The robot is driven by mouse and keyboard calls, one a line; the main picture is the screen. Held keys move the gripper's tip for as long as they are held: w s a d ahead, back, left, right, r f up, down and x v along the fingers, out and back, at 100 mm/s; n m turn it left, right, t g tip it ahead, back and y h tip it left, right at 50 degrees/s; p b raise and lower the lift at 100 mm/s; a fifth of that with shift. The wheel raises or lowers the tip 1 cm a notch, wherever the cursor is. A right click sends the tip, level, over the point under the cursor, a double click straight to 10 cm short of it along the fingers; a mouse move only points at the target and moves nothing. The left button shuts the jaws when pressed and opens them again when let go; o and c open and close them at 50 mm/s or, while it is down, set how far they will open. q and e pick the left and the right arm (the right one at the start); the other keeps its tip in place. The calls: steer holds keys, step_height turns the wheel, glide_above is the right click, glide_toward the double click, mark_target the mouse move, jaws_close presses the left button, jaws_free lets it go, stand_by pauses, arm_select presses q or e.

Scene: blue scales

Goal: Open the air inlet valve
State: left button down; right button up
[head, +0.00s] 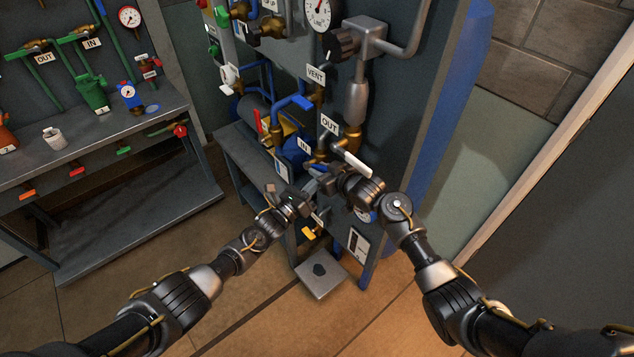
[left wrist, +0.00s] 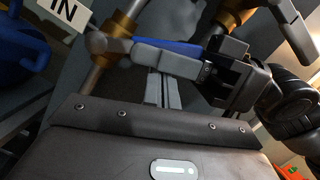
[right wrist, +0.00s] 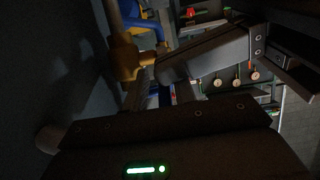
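The IN label (head: 303,145) marks the inlet on the panel, and it also shows in the left wrist view (left wrist: 63,11). A blue lever (left wrist: 180,47) lies by a brass fitting below it, partly hidden behind the grey fingers of my right gripper (head: 326,184). My right gripper reaches in from the right, close to this lever; whether it touches cannot be told. My left gripper (head: 305,197) is just left of and below it. Its fingers (left wrist: 163,90) look close together, with nothing seen between them.
The OUT label (head: 329,124), a white-tipped lever (head: 355,164) and the VENT label (head: 316,74) are just above my grippers. Blue and brass pipes crowd the panel. A second bench (head: 110,135) with valves stands at the left.

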arm_select(q)
steer(key=shift+w+r, duration=0.15)
steer(key=shift+r, duration=0.25)
arm_select(e)
steer(key=shift+s+a+f, duration=0.15)
steer(key=shift+s+f, duration=0.25)
steer(key=shift+f, duration=0.05)
arm_select(q)
steer(key=shift+f, duration=0.3)
arm_select(e)
steer(key=v, duration=0.8)
steer(key=shift+w+r, duration=0.25)
steer(key=shift+r, duration=0.05)
